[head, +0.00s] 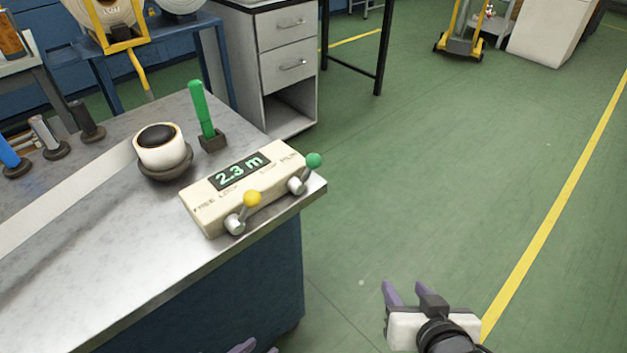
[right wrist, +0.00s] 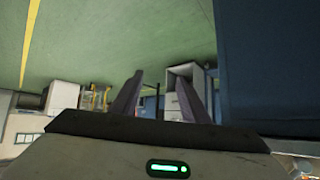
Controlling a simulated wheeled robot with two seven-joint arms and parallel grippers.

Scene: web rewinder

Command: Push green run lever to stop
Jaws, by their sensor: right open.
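The green run lever (head: 314,160) is a short metal lever with a green ball knob at the right end of the cream control box (head: 212,206). It leans to the right, on the side of the RUN label. My right gripper (head: 408,291) is open and empty, low over the floor, to the right of and below the box in the head view, well apart from the lever. Its two dark fingers also show in the right wrist view (right wrist: 163,98), where the lever is not seen. Only purple tips of my left gripper (head: 257,348) show at the bottom edge.
A yellow-knobbed lever (head: 252,198) stands on the same box, whose display reads 2.3 m. A green upright handle (head: 202,108) and a white-and-black roll (head: 160,146) stand behind it on the metal table (head: 100,290). The floor to the right is clear.

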